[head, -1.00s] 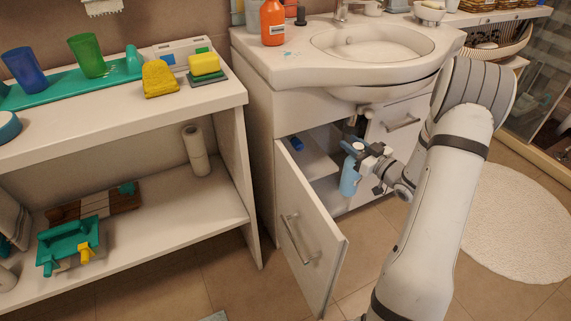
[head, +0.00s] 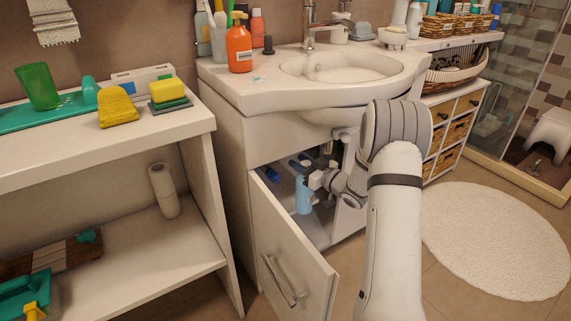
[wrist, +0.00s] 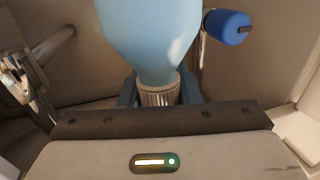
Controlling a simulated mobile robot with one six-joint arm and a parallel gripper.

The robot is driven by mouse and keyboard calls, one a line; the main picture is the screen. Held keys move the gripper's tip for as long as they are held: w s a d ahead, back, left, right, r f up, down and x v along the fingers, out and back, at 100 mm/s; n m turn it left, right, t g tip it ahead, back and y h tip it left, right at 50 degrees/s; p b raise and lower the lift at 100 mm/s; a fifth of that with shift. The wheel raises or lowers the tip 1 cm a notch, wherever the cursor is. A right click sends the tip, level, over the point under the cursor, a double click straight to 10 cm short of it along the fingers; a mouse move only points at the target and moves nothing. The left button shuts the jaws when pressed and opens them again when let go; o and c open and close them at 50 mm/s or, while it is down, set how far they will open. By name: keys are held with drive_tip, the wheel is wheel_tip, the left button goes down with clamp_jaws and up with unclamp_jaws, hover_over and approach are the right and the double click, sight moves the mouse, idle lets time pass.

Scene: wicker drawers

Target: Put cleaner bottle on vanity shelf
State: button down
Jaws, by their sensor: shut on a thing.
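A light blue cleaner bottle (head: 304,196) hangs in my gripper (head: 315,179) at the opening of the vanity cabinet. In the wrist view, the gripper's fingers (wrist: 160,93) are shut around the neck of the bottle (wrist: 150,38), and its wide body stretches away from them. The white vanity (head: 236,150) has its left door open below the sink. A pale shelf (head: 283,189) shows inside, partly hidden by the bottle and my arm. I cannot tell whether the bottle touches it.
The open cabinet door (head: 290,262) stands out to the left of my arm. A small blue item (head: 271,174) lies inside the cabinet; a blue-ended item (wrist: 228,27) shows in the wrist view. An orange bottle (head: 239,48) stands on the sink counter. A white shelf unit (head: 180,128) stands left.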

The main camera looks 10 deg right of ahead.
drive_tip(key=f+b+x, duration=0.1)
drive_tip(key=b+x, duration=0.1)
drive_tip(key=x, duration=0.4)
drive_tip(key=shift+w+f+b, duration=0.2)
drive_tip(key=shift+b, duration=0.2)
drive_tip(key=shift+a+f, duration=0.1)
drive_tip(key=shift+a, duration=0.05)
